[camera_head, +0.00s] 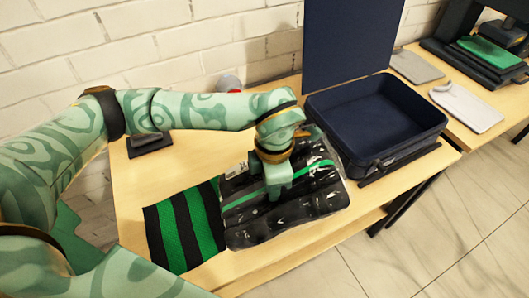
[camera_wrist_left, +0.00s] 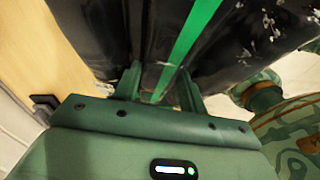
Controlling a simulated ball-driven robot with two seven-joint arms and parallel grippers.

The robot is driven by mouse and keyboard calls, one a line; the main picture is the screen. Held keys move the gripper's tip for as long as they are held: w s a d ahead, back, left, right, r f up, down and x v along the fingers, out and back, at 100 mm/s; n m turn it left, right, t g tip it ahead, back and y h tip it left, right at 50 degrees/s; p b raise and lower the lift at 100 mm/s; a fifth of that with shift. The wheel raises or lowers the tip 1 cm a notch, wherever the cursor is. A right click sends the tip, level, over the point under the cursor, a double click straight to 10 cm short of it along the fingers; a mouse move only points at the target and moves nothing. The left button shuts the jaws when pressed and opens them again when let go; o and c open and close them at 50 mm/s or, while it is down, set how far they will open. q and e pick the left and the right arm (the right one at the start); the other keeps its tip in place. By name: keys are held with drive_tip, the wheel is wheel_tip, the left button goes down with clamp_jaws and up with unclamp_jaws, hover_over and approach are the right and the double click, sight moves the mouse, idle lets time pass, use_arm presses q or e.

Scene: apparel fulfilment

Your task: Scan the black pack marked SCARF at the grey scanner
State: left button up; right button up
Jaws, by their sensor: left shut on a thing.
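A shiny black pack (camera_head: 318,203) with a green stripe is at the front middle of the table. A white label (camera_head: 236,170) shows at its upper left; I cannot read it. My left gripper (camera_head: 278,190) points down over the pack and is shut on it. In the left wrist view, the fingers (camera_wrist_left: 158,85) meet the black wrap (camera_wrist_left: 225,60) beside the green stripe. I cannot tell whether the pack is clear of the table. A small dark device (camera_head: 150,143) lies at the table's left; I cannot tell whether it is the scanner. My right gripper is not in view.
A black-and-green striped cloth (camera_head: 185,226) lies left of the pack, close beside it. An open navy case (camera_head: 360,160) stands to the right with its lid up. A red-and-white item (camera_head: 229,83) is partly hidden behind my forearm. A second table holds folded goods (camera_head: 467,107).

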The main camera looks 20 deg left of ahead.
use_arm(q)
drive_tip(key=r+m, duration=0.1)
drive_tip(key=m, duration=0.2)
drive_tip(key=w+a+r+m+h+p, duration=0.1)
drive_tip(key=m, duration=0.3)
drive_tip(key=r+m, duration=0.1)
drive_tip(key=m, duration=0.3)
drive_tip(key=shift+w+a+r+g+h+p, duration=0.2)
drive_tip(key=shift+a+r+g+h+p, duration=0.1)
drive_tip(key=shift+r+h+p, duration=0.1)
drive_tip(key=m, duration=0.2)
drive_tip(key=m+g, duration=0.1)
drive_tip(key=m, duration=0.1)
drive_tip(key=shift+w+a+r, duration=0.2)
drive_tip(key=shift+a+r, duration=0.05)
drive_tip(key=shift+r, duration=0.05)
drive_tip(key=shift+w+a+f, duration=0.25)
drive_tip(key=shift+w+a, duration=0.05)
drive_tip(key=shift+a, duration=0.05)
drive_tip(key=w+a+f+b, duration=0.3)
drive_tip(key=w+a+b, duration=0.2)
drive_tip(key=a, duration=0.1)
drive_tip(key=shift+w, duration=0.25)
drive_tip(key=shift+s, duration=0.1)
